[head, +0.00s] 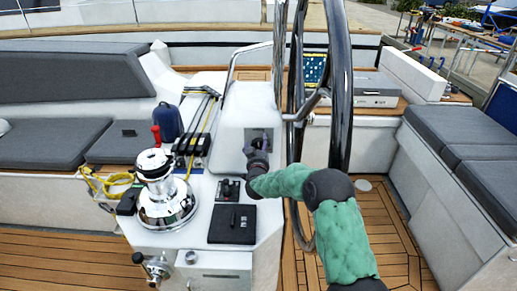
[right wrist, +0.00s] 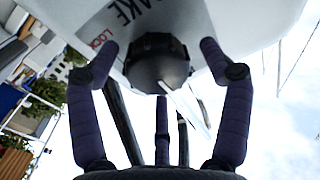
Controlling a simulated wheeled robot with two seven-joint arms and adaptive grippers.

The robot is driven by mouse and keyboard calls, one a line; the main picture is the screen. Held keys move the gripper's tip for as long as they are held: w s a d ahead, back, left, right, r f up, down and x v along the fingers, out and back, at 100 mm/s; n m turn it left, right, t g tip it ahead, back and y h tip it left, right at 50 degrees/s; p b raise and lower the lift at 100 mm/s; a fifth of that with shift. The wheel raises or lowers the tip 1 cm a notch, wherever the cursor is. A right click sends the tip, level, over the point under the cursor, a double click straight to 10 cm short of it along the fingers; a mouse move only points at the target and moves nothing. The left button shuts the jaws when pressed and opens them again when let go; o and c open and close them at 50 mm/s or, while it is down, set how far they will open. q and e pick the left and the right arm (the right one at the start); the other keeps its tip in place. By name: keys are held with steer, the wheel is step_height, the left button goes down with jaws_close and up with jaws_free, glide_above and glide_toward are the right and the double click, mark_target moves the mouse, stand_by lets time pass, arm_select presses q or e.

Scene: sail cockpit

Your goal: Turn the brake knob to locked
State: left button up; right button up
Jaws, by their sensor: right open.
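The brake knob (right wrist: 158,62) is black and round in the right wrist view, mounted on a white console face. A grey label plate (right wrist: 112,28) beside it shows "BRAKE" and part of "LOCK". My right gripper (right wrist: 159,50) is open, with one finger on each side of the knob; small gaps seem to remain between fingertips and knob. A pale thin strip extends from the knob's lower edge. In the head view my right gripper (head: 256,150) is at the front of the white console (head: 243,108) and largely hides the knob. My left gripper is out of view.
A large dark steering wheel (head: 340,90) stands just right of the console, close to my right arm. A chrome winch (head: 165,195) and a black flat panel (head: 232,224) are at the console's lower left. Grey-cushioned benches (head: 465,135) line both sides.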

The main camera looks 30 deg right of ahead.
steer(key=c, duration=1.1)
